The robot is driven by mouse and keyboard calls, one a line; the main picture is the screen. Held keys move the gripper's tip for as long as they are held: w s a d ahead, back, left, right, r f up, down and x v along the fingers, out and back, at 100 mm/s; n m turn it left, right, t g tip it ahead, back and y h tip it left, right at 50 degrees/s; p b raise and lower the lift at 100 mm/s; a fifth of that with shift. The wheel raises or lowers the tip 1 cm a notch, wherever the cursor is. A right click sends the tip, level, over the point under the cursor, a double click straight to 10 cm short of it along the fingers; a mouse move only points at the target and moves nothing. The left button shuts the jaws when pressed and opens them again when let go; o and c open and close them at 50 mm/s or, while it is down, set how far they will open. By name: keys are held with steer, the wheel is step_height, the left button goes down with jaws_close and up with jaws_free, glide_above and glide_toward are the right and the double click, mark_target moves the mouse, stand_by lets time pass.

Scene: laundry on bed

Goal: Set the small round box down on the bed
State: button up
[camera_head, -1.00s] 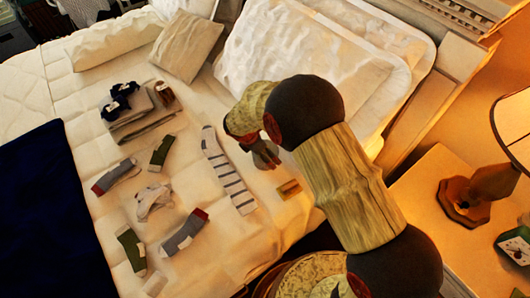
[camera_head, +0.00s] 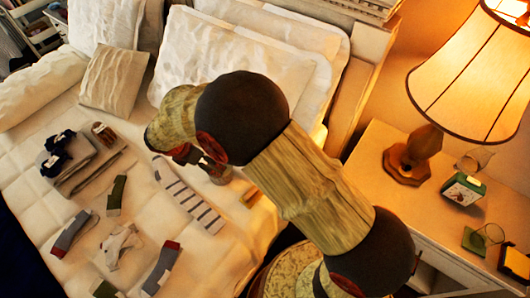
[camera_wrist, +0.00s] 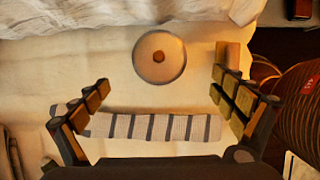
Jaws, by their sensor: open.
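The small round box (camera_wrist: 158,45) sits on the bed (camera_wrist: 60,75), seen from above with a brown knob at its middle in the wrist view. In the head view it shows as a small brownish shape (camera_head: 217,175) just below my gripper (camera_head: 188,153). My gripper (camera_wrist: 160,88) is open and empty. Its fingers are spread wide to either side, and the box lies apart from them, beyond the fingertips. A striped sock (camera_wrist: 150,127) lies flat between the fingers in the wrist view.
A small tan block (camera_head: 251,197) lies near the box. Folded clothes (camera_head: 85,165) and several loose socks lie on the left. Pillows (camera_head: 235,60) are at the back. A nightstand (camera_head: 450,225) with a lamp (camera_head: 412,155) stands at the right.

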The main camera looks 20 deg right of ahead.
steer(key=s+d+r+m+y, duration=0.1)
steer(key=s+d+r+m, duration=0.3)
steer(key=r, duration=0.3)
steer(key=s+d+r+m, duration=0.2)
steer(key=d+r+m, duration=0.3)
steer(key=r, duration=0.2)
steer(key=s+d+r+m+y, duration=0.1)
steer(key=s+d+r+m, duration=0.3)
steer(key=r, duration=0.4)
steer(key=s+d+r+m+t, duration=0.1)
steer(key=s+d+r+m, duration=0.2)
steer(key=s+m, duration=0.2)
steer(key=s+d+r+m+t+y, duration=0.1)
steer(key=s+d+r+m+t, duration=0.1)
steer(key=s+m, duration=0.4)
steer(key=s+d+r, duration=0.1)
steer(key=s+d, duration=0.1)
steer(key=s, duration=0.2)
steer(key=shift+r+m+y, duration=0.2)
steer(key=shift+m+y, duration=0.1)
